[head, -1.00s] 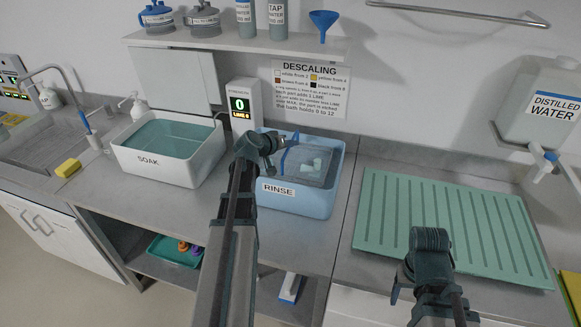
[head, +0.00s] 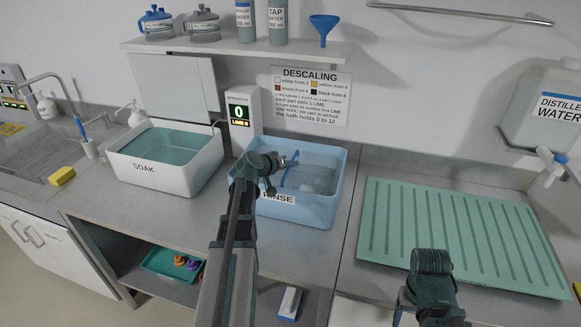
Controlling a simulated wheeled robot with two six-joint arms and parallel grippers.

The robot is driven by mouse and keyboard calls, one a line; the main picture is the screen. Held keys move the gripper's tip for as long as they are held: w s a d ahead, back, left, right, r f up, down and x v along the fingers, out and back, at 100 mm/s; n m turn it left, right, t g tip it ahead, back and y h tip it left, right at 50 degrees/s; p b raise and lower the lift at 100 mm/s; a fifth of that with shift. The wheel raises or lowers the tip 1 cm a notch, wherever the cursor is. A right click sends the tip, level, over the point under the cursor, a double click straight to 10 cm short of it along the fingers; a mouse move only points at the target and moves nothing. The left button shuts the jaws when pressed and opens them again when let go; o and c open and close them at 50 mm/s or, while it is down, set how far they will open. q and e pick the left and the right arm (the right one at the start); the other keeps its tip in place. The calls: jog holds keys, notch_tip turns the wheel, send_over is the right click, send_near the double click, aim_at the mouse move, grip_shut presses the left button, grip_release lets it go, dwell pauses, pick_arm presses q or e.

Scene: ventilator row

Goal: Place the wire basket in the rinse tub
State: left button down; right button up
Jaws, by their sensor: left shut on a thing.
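The blue rinse tub (head: 322,211), labelled RINSE, stands on the counter in the middle of the head view. The wire basket (head: 318,180) is inside the tub, low down between its walls, and shows only faintly. Its blue handle (head: 290,172) stands up near the tub's left side. My left gripper (head: 289,161) reaches over the tub's left rim and is shut on the basket at the handle. My left arm hides part of the tub's left side. My right arm's end (head: 432,265) is at the lower right, clear of the tub; its fingertips do not show clearly.
The white soak tub (head: 190,177) stands left of the rinse tub, with a display unit (head: 242,112) behind. A green ribbed mat (head: 450,235) lies right. A shelf (head: 235,47) with bottles and a blue funnel (head: 323,27) overhangs the back. A yellow sponge (head: 62,175) lies left.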

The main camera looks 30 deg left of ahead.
pick_arm(q)
jog(key=shift+f, duration=0.15)
jog(key=c, duration=0.9)
grip_release()
jog(key=shift+r, duration=0.3)
jog(key=p+v, duration=0.6)
jog(key=v, duration=0.6)
jog(key=shift+f, duration=0.1)
